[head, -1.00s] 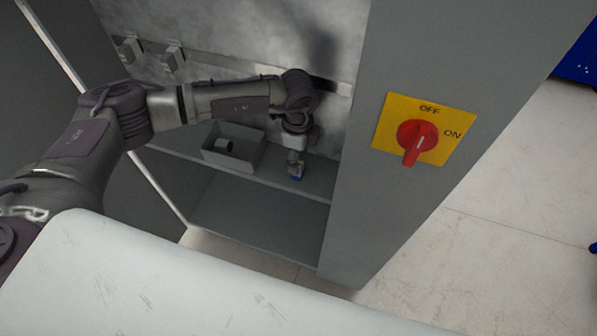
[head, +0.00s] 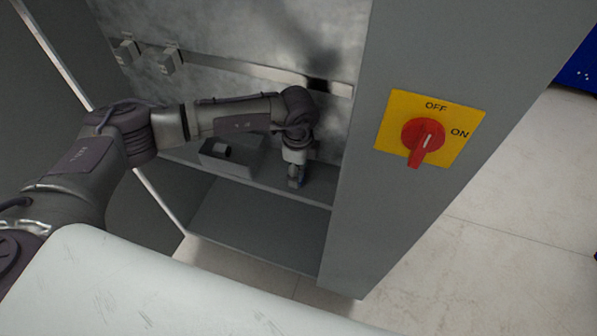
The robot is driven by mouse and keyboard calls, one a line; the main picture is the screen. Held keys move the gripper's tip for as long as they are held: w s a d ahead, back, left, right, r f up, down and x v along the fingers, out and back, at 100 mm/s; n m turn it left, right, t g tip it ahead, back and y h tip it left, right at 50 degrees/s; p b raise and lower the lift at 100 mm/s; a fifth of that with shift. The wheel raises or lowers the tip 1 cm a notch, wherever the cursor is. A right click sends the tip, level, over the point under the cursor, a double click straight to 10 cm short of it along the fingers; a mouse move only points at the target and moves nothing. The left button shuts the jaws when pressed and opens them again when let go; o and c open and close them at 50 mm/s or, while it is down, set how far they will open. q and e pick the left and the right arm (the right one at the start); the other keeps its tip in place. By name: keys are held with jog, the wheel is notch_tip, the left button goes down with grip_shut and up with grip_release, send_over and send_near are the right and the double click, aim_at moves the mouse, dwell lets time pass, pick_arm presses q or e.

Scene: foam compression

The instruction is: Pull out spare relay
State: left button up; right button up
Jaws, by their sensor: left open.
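My left gripper (head: 295,179) points down over the shelf at the right side of the open cabinet. It is open, though its fingers are small and hard to make out. A small blue thing (head: 293,183) shows right at the fingertips, mostly covered by the gripper. I cannot tell whether it is the spare relay or whether the fingers touch it. Two small grey blocks, which look like relays, sit on the metal rail (head: 236,66) at the back wall: one at the far left (head: 127,51) and one beside it (head: 171,62). My right gripper is not in view.
A grey open box (head: 242,164) with a dark round item (head: 222,151) stands on the shelf (head: 318,190), left of my gripper. The cabinet's side panel (head: 350,225) rises close on the right. It carries a red rotary switch (head: 423,136) on a yellow plate.

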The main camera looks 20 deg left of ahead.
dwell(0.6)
pick_arm(q)
grip_shut()
jog(key=shift+r, duration=0.2)
jog(key=shift+r+p, duration=2.3)
jog(key=shift+r, duration=0.55)
